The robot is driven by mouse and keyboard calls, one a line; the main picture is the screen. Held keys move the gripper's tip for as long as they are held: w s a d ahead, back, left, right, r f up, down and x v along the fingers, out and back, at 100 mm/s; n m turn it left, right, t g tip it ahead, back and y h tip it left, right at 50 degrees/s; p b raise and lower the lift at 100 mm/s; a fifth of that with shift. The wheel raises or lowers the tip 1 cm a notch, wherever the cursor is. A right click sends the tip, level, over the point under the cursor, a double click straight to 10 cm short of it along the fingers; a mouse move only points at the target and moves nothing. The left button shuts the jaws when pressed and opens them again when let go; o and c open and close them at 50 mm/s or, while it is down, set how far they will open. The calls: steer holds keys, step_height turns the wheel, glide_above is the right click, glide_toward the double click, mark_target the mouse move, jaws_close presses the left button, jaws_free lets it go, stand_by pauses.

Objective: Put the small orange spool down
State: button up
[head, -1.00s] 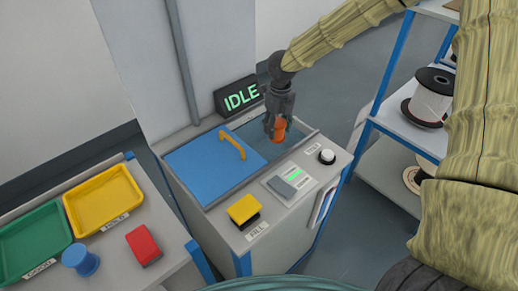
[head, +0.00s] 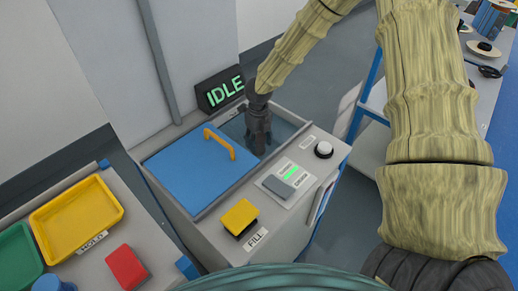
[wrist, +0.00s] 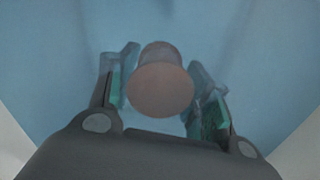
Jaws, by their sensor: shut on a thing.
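My gripper (head: 258,148) reaches down into the open part of the tank (head: 283,128), beside the blue lid. In the wrist view my gripper (wrist: 162,82) has a finger on each side of the small orange spool (wrist: 160,92) and is shut on it. The spool looks dull brownish-orange through the blue tint, its round end facing the camera. In the head view the spool is hidden. I cannot tell whether it touches the tank floor.
The tank's front ledge holds a yellow FILL button (head: 239,216), a grey lever panel (head: 280,187) and a white button (head: 323,149). An IDLE sign (head: 222,92) stands behind.

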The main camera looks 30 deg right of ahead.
mark_target(259, 149)
steer(key=shift+s+f, duration=0.1)
steer(key=shift+f, duration=1.9)
steer(key=shift+f, duration=0.15)
steer(key=o, duration=1.1)
steer(key=shift+c, duration=0.2)
step_height(259, 149, up, 12)
steer(key=shift+r, duration=0.2)
